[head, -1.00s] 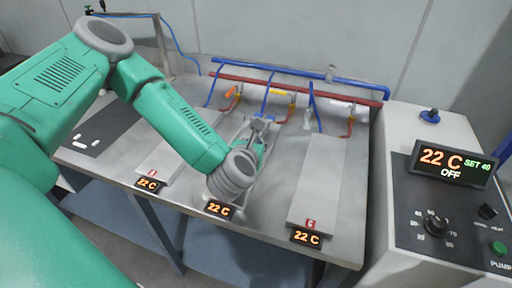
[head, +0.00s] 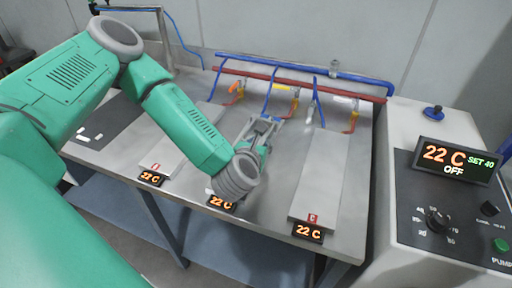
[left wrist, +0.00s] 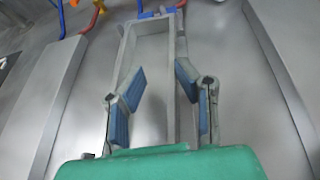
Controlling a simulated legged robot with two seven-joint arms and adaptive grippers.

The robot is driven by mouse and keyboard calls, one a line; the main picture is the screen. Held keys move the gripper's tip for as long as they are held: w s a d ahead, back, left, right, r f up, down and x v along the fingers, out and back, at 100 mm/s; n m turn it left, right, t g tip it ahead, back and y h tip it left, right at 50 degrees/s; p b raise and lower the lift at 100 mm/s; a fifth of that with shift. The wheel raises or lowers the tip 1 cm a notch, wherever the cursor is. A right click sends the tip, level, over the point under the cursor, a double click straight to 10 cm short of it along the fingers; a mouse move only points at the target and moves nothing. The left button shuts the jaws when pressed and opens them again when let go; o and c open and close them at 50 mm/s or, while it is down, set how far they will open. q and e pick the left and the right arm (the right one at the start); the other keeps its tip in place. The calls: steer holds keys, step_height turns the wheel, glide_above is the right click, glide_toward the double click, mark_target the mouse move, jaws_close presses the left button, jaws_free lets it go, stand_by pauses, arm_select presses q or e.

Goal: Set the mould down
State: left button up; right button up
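The mould (head: 266,121) is a long, narrow grey metal piece with raised walls, between two flat plates on the metal bench. In the left wrist view the mould (left wrist: 152,24) runs away from me, its near part hidden by my gripper. My left gripper (head: 261,134) is low over it. In the left wrist view its two blue-padded fingers (left wrist: 160,78) stand apart, with a bare gap between them. The pads are close beside the mould's walls; I cannot tell whether they touch. My right gripper is out of view.
A left plate (head: 190,140) and a right plate (head: 321,172) flank the mould. Red and blue pipes (head: 300,82) with valves run along the back. Displays reading 22 C (head: 308,232) line the front edge. A control box (head: 445,205) stands right, its display showing OFF.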

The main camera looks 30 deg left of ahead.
arm_select(q)
steer(key=v, duration=1.1)
steer(key=shift+w+d+b, duration=0.1)
steer(key=shift+d+b, duration=0.25)
steer(key=shift+d, duration=0.1)
steer(key=shift+s+r, duration=0.3)
steer(key=shift+s, duration=0.2)
